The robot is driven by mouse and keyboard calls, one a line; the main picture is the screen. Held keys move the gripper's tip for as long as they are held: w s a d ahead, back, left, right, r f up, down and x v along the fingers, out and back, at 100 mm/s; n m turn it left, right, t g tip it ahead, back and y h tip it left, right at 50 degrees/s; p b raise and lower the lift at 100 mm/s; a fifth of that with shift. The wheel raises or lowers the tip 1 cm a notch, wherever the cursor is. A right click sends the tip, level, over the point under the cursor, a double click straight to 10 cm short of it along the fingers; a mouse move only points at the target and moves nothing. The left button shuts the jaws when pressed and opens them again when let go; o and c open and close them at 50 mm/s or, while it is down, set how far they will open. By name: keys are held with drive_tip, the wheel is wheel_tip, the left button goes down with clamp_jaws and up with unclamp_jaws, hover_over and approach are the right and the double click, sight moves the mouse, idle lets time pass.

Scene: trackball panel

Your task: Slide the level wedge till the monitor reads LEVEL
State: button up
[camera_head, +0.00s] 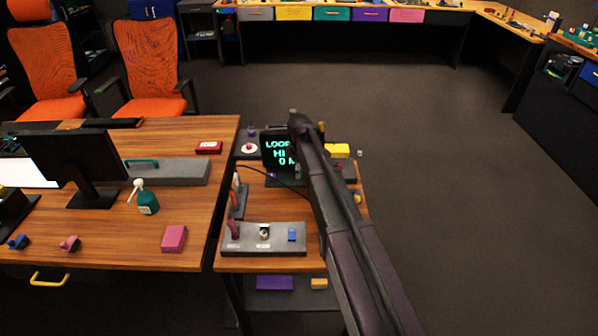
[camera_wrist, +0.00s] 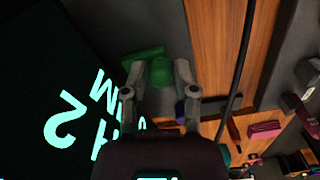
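The monitor (camera_head: 277,152) is a dark screen with cyan text; "LOOP", "HI" and "0 M" show, and my arm covers its right part. In the wrist view the screen (camera_wrist: 50,75) fills the left side, with only part of its text readable. My gripper (camera_wrist: 159,72) has its two fingers spread, with a green knob-like piece (camera_wrist: 160,71) showing between or beyond the tips; visible gaps separate it from the fingers. A green bar (camera_wrist: 138,55) lies beside it. I cannot tell whether this green part is the level wedge. In the head view my arm hides the gripper.
A black cable (camera_wrist: 240,65) crosses the wrist view.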

clamp_jaws()
drive_tip(key=shift+d, duration=1.05)
drive_tip(key=o, duration=0.7)
unclamp_jaws()
drive_tip(key=shift+a, duration=0.2)
